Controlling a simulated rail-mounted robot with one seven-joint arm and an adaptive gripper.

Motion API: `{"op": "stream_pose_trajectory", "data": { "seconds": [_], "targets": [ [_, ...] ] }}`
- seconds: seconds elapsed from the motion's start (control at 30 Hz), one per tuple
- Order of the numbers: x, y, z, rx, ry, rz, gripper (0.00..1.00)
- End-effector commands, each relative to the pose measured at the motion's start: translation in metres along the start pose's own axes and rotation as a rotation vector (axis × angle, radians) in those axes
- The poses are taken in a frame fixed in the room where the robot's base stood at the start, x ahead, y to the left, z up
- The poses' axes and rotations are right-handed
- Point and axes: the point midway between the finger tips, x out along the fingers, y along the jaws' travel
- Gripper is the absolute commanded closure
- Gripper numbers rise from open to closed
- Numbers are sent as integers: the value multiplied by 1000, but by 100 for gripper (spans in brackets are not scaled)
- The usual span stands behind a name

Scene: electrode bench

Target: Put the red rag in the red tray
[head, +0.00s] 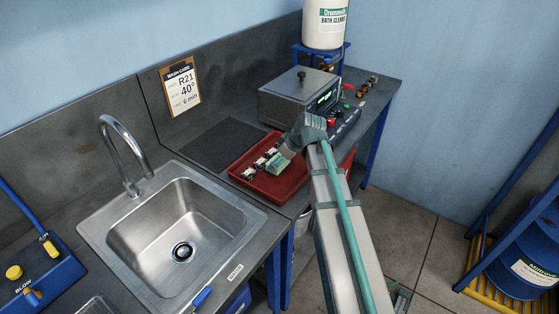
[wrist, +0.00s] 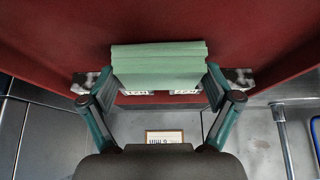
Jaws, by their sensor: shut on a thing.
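My gripper (wrist: 160,80) is shut on a green folded cloth-like block (wrist: 160,62), which spans between its two fingers in the wrist view. In the head view the green block (head: 277,164) is at the red tray (head: 272,188), over its inside; I cannot tell whether it touches the tray floor. The red tray (wrist: 60,40) fills the upper part of the wrist view. No thing that is clearly a red rag shows. A red patch (head: 347,164) is partly hidden behind my arm at the bench's right edge; I cannot tell what it is.
Several small dark and white labelled parts (head: 248,173) sit in the tray beside the green block. A metal instrument box (head: 290,97) stands behind the tray. A steel sink (head: 160,225) with a tap is at left. A dark mat (head: 215,143) lies bare behind the tray.

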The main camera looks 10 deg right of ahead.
Motion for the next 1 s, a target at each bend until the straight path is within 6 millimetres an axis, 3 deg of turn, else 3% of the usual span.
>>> {"op": "stream_pose_trajectory", "data": {
  "seconds": [0.1,0.13,0.2,0.67,1.0],
  "targets": [
    [3,0,2,0,0,0,44],
    [3,0,2,0,0,0,10],
    [3,0,2,0,0,0,0],
    [-3,0,0,0,0,0,0],
    [-49,1,1,1,2,3,0]
  ]
}}
